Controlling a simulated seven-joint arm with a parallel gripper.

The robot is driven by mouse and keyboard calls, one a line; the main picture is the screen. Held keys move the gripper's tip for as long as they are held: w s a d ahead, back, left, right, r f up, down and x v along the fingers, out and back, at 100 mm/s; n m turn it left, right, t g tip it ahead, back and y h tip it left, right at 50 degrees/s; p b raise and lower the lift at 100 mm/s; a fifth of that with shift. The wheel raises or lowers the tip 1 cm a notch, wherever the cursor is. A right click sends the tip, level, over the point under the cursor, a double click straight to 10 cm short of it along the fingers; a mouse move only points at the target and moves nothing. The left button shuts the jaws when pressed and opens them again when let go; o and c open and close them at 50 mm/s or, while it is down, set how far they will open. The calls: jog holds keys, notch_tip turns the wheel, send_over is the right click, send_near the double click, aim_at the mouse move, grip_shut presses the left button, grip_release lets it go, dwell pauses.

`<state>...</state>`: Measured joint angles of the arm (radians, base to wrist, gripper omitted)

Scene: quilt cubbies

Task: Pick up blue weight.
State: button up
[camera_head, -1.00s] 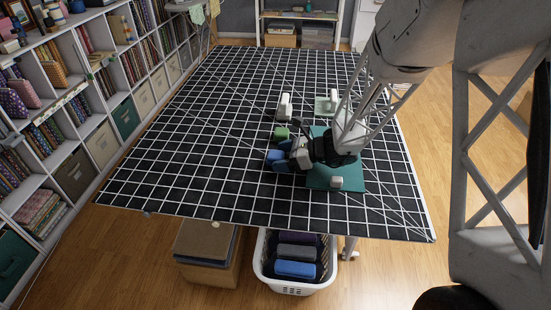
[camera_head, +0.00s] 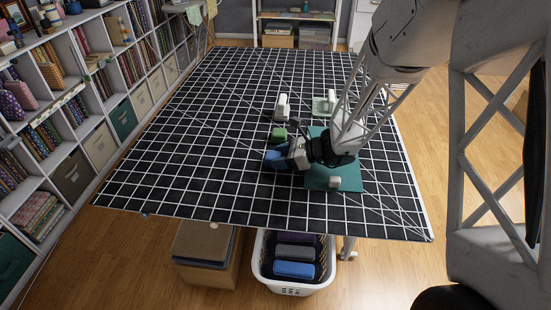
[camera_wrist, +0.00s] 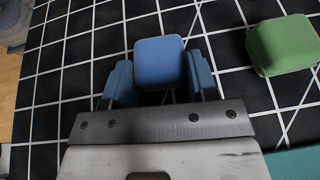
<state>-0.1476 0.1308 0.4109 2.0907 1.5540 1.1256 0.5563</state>
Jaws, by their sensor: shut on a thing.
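The blue weight (camera_wrist: 160,62) is a small rounded block, seen between the two blue fingers of my gripper (camera_wrist: 161,80) in the wrist view. My gripper is shut on it, one finger on each side. In the head view my gripper (camera_head: 278,160) is low over the black gridded table, left of the teal mat, and mostly hides the weight. I cannot tell whether the weight touches the table.
A green block (camera_wrist: 284,45) is close by on the right in the wrist view; it also shows in the head view (camera_head: 279,133). The teal mat (camera_head: 345,172) bears a small pale block (camera_head: 334,183). White objects (camera_head: 282,107) stand farther back. The table's left side is clear.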

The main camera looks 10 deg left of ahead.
jog(key=shift+r, duration=0.1)
jog(key=shift+r, duration=0.7)
jog(key=shift+s+d+r, duration=0.1)
jog(key=shift+s+r, duration=0.15)
jog(key=shift+r, duration=0.3)
jog(key=shift+s+d+r, duration=0.1)
jog(key=shift+s+r, duration=0.1)
jog(key=shift+r, duration=0.3)
jog(key=s+d, duration=0.1)
jog(key=s, duration=0.3)
jog(key=s+d+r, duration=0.1)
jog(key=s+d, duration=0.1)
jog(key=s, duration=0.3)
jog(key=s+d, duration=0.2)
jog(key=s, duration=0.3)
jog(key=shift+d+r, duration=0.15)
jog(key=shift+d, duration=0.1)
jog(key=shift+a, duration=0.1)
